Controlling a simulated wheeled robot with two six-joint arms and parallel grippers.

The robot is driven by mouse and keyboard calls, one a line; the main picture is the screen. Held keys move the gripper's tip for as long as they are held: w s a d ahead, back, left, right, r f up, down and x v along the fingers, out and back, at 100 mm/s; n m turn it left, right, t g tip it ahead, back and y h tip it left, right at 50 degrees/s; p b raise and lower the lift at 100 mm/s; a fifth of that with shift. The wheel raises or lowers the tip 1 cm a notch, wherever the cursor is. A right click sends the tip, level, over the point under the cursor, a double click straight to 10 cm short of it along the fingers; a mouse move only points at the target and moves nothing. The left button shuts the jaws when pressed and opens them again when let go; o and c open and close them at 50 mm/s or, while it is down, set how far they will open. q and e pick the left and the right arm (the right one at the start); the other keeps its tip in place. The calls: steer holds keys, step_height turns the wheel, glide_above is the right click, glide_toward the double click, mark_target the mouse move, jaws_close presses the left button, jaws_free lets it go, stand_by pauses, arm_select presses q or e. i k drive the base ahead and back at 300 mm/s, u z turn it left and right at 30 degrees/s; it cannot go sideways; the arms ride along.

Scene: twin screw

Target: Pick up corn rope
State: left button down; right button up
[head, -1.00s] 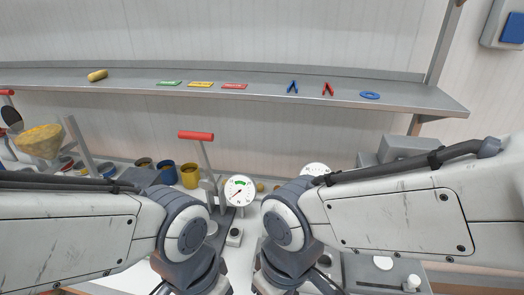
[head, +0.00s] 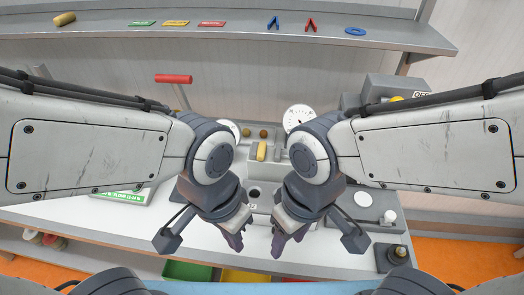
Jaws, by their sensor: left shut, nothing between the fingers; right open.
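A short yellow cylinder (head: 65,19) lies on the upper shelf at the far left. A small yellow upright piece (head: 262,151) stands in a grey tray-like part of the machine, between my two wrists. I cannot tell which of the two is the corn rope. My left gripper (head: 236,241) is shut and empty, pointing down in front of the machine. My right gripper (head: 279,243) is open and empty just right of it. Both are well apart from the yellow pieces.
The shelf (head: 110,38) also carries green, yellow and red labels (head: 176,23), blue and red V-shaped pieces (head: 311,24) and a blue ring (head: 355,31). A red-handled lever (head: 174,79) and a gauge (head: 299,118) stand behind my arms. The white table (head: 75,217) is mostly clear at front left.

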mark_target(260, 155)
steer(key=z, duration=0.15)
steer(key=k, duration=0.45)
steer(key=u, duration=0.65)
steer(key=i, duration=1)
steer(key=z, duration=0.75)
